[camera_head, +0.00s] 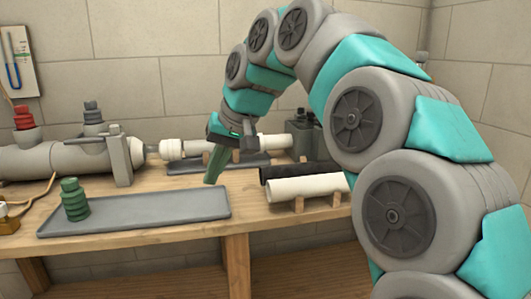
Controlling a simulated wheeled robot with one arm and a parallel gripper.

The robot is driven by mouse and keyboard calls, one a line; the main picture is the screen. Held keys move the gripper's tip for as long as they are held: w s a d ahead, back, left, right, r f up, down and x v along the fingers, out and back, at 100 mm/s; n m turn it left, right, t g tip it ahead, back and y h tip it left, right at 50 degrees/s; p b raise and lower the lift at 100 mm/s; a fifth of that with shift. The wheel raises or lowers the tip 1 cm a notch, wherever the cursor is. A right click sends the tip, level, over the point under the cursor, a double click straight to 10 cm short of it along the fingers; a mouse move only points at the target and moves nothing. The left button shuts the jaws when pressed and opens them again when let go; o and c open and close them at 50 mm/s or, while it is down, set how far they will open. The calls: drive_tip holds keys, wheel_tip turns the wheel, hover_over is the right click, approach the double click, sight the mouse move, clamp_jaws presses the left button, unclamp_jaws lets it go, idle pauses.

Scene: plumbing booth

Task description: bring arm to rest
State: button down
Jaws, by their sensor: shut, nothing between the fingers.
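My arm arches in from the right, across the right half of the head view. My gripper (216,166) hangs at its end, pointing down over the back right part of the workbench. Its green fingers look shut, with nothing seen between them. The fingertips are near the back right corner of the grey tray (150,212); I cannot tell their exact height above the bench.
A stack of green fittings (74,200) stands on the tray's left. A white pipe (300,188) lies on wooden supports at right, beside a black pipe (290,172). A large grey pipe assembly (60,158) fills the back left. The wooden bench (130,238) has a bare front edge.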

drive_tip(key=s+d+f+m+g+h, duration=0.1)
drive_tip(key=s+d+f+g+h, duration=0.1)
drive_tip(key=s+d+f, duration=1)
drive_tip(key=s+d+f+m+g+h, duration=0.2)
drive_tip(key=s+d+f+h, duration=0.1)
drive_tip(key=s+d+f, duration=1)
drive_tip(key=s+f, duration=0.3)
drive_tip(key=s, duration=0.3)
drive_tip(key=shift+s, duration=0.2)
